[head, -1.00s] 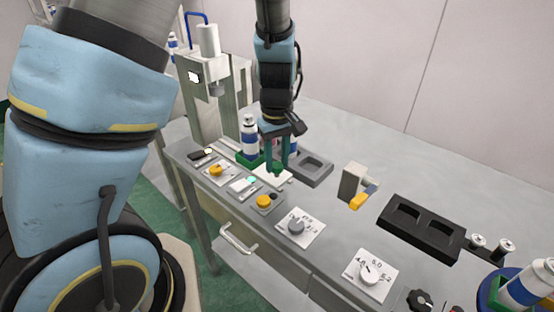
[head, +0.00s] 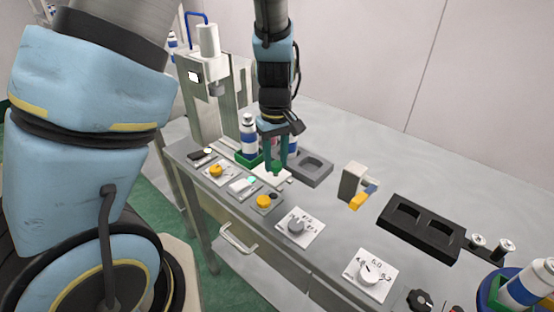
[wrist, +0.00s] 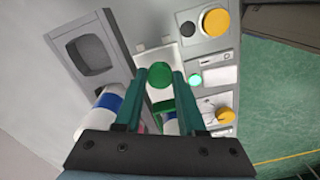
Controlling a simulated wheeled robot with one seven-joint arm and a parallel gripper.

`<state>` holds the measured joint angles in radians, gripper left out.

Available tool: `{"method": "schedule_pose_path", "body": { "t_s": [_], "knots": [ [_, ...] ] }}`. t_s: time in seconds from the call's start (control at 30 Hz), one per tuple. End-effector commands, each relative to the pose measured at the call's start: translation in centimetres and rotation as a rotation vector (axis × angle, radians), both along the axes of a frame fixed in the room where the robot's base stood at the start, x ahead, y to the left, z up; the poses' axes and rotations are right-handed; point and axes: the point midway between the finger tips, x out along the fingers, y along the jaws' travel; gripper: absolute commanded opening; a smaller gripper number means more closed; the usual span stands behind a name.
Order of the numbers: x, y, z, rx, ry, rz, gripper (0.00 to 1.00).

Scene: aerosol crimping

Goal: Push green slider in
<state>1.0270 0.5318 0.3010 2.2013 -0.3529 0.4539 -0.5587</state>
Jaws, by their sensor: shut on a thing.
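The green slider shows in the wrist view as a round green knob (wrist: 160,75) above a green block (wrist: 163,105) on a white plate (wrist: 185,60). In the head view the knob (head: 276,167) is small and partly covered by the fingers. My gripper (head: 276,161) points down over the plate, and its two teal fingers are closed on the knob. The fingertips (wrist: 161,74) sit on either side of the knob. A white-and-blue can (head: 248,138) stands upright in a green holder (head: 246,161) just left of my gripper.
A grey fixture (head: 311,168) stands close right of my gripper. Panels with a yellow button (head: 264,201) and dials (head: 296,226) line the front edge. The press (head: 206,70) rises behind left. A black tray (head: 420,228) lies farther right.

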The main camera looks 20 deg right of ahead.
Motion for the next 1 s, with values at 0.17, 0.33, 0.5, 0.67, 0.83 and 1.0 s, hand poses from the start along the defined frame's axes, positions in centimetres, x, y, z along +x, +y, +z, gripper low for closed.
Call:
{"method": "schedule_pose_path", "body": {
  "t_s": [0.17,0.33,0.5,0.67,0.83,1.0],
  "knots": [
    [2.4,1.2,0.0,-0.002,-0.003,0.007,0.0],
    [4.8,2.5,0.0,-0.002,-0.004,0.007,0.0],
    [7.3,3.9,0.0,-0.002,-0.004,0.007,0.0],
    [9.4,5.1,0.0,-0.001,-0.005,0.005,0.0],
    [10.5,5.7,0.1,-0.002,-0.005,0.003,0.0],
    [10.8,5.9,0.1,-0.001,-0.007,0.003,0.0]
  ]
}}
